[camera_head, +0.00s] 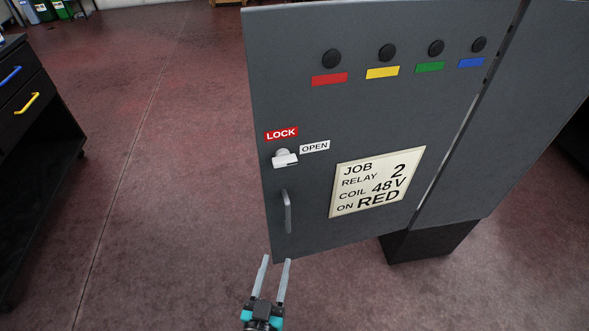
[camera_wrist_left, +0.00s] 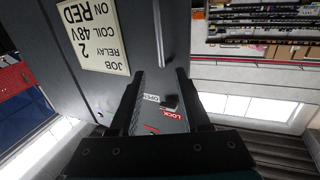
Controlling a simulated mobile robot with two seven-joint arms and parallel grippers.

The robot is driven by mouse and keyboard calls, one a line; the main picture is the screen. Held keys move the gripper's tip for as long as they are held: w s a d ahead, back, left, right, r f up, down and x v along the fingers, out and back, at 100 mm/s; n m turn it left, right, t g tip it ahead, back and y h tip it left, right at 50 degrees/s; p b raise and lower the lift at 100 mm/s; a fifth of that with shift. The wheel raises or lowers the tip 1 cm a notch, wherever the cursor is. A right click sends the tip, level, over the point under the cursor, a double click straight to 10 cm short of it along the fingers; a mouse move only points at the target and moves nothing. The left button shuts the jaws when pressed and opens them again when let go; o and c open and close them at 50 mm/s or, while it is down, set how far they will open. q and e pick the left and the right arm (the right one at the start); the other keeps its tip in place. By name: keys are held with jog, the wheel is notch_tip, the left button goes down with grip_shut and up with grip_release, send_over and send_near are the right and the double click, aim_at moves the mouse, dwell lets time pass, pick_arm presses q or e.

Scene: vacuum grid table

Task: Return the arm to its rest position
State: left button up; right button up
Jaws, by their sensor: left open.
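My left gripper (camera_head: 276,261) is at the bottom of the head view with its two thin fingers apart and nothing between them. It appears just below the lower edge of the grey cabinet door (camera_head: 300,100); the gap to the door cannot be judged. In the left wrist view the open fingers (camera_wrist_left: 159,73) point toward the door, with the lock knob and labels seen between them. The door has a handle (camera_head: 287,212) and a lock knob (camera_head: 284,158) beside the "OPEN" label. My right gripper is not in view.
The door carries a job card (camera_head: 377,182) reading relay 2, coil 48V, on red. Several black knobs with coloured labels line its top. A black drawer unit (camera_head: 35,130) stands at the left. The red floor (camera_head: 160,150) between it and the cabinet is clear.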

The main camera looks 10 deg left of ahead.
pick_arm(q)
jog(key=s+f+m+g+h, duration=0.2)
jog(key=s+f+g, duration=0.3)
jog(key=f, duration=0.6)
jog(key=s+a+f+g, duration=0.4)
jog(key=s+f+g, duration=0.2)
jog(key=s, duration=0.6)
jog(key=s+a+f+g+y, duration=0.1)
jog(key=s+a+f+g, duration=0.3)
jog(key=s+f, duration=0.6)
jog(key=shift+s+m+g+y, duration=0.3)
jog(key=shift+s+g, duration=0.7)
jog(key=shift+s, duration=0.2)
jog(key=shift+w, duration=0.2)
